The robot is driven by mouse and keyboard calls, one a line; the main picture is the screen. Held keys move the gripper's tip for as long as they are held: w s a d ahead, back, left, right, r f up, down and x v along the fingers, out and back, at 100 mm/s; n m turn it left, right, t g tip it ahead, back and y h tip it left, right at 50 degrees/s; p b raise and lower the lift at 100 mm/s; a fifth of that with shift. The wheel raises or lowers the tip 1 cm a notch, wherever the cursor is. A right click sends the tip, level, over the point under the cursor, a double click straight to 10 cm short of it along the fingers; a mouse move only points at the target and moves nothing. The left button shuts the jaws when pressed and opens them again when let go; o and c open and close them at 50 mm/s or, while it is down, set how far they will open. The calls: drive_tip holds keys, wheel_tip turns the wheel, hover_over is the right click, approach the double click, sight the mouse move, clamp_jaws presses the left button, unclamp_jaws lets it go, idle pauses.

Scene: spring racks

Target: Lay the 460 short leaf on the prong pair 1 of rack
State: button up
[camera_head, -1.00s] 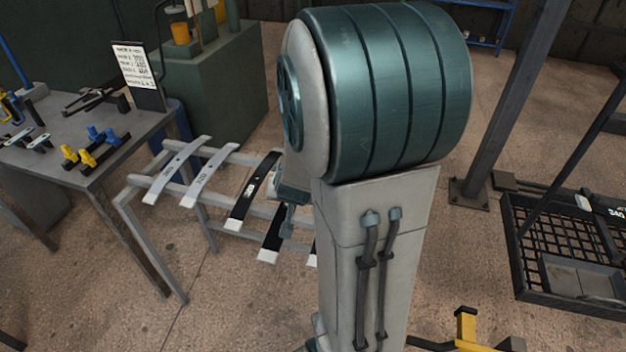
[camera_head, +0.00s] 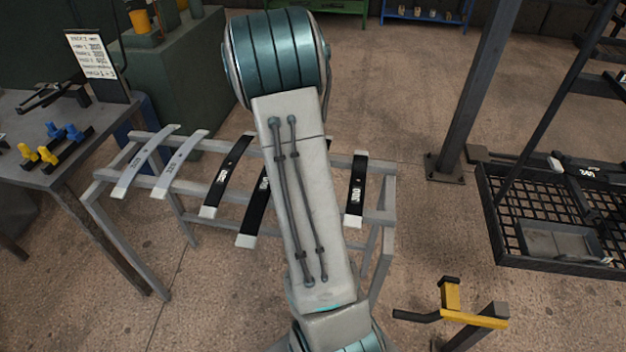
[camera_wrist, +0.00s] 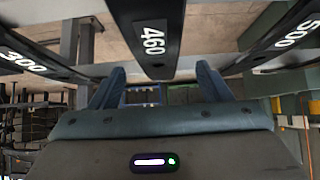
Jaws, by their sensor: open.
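In the wrist view my gripper (camera_wrist: 163,88) is open, its two blue fingers apart with nothing shut between them. The black 460 short leaf (camera_wrist: 153,42) runs above and between the fingertips in that picture, its white label readable. In the head view my arm hides my gripper and part of the leaf stand, and I cannot pick out the 460 leaf there. A dark rack with a mesh base (camera_head: 513,262) and posts stands at the right edge, partly cut off. I cannot read its prong numbers.
Leaves marked 300 (camera_wrist: 38,57) and 500 (camera_wrist: 292,32) flank the 460 leaf. The grey stand (camera_head: 118,172) also bears two grey leaves. A yellow-topped fixture (camera_head: 470,317) stands at lower right, a steel post (camera_head: 475,90) behind.

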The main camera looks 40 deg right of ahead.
drive_tip(key=shift+p+x, duration=0.3)
drive_tip(key=shift+x, duration=2.35)
drive_tip(key=shift+d+r, duration=0.1)
drive_tip(key=shift+d, duration=0.05)
drive_tip(key=shift+c, duration=0.3)
clamp_jaws()
drive_tip(key=shift+d+r, duration=0.1)
drive_tip(key=shift+r, duration=0.05)
